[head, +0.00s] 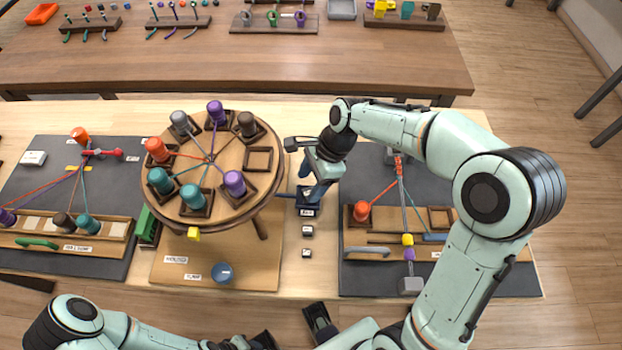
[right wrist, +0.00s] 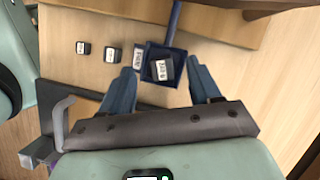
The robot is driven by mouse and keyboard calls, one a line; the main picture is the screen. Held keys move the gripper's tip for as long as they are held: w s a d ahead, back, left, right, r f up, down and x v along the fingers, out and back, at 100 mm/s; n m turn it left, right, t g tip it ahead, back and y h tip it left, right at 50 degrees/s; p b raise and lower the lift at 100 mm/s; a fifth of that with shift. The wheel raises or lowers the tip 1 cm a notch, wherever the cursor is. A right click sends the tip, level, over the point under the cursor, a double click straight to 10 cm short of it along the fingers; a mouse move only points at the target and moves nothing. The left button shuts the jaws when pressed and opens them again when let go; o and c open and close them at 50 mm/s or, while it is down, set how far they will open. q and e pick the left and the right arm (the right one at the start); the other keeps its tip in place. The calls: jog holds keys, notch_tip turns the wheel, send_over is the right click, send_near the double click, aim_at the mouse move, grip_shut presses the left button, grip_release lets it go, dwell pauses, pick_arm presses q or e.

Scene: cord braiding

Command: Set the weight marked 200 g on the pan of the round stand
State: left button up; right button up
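The round stand (head: 258,134) carries several coloured bobbins in square holders. A dark blue square pan (head: 301,210) sits on an arm at its right side, and it also shows in the right wrist view (right wrist: 176,53). A small dark weight with a white label (right wrist: 161,69) is inside the pan; its marking is too blurred to read surely. My right gripper (right wrist: 161,66) is open above the pan, its fingers apart on either side and clear of the weight. It partly hides the pan in the head view (head: 309,186). My left gripper (head: 250,342) is cut off at the bottom edge.
Two smaller labelled weights (head: 307,230) (head: 306,253) stand on the table in front of the pan. A blue round knob (head: 222,273) lies on the stand's board. Dark mats with cords and racks (head: 100,180) (head: 440,270) flank it. A rear table (head: 200,70) holds racks.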

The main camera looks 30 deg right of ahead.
jog(key=p+v, duration=0.2)
jog(key=v, duration=1.1)
jog(key=shift+r, duration=0.2)
jog(key=shift+s, duration=0.1)
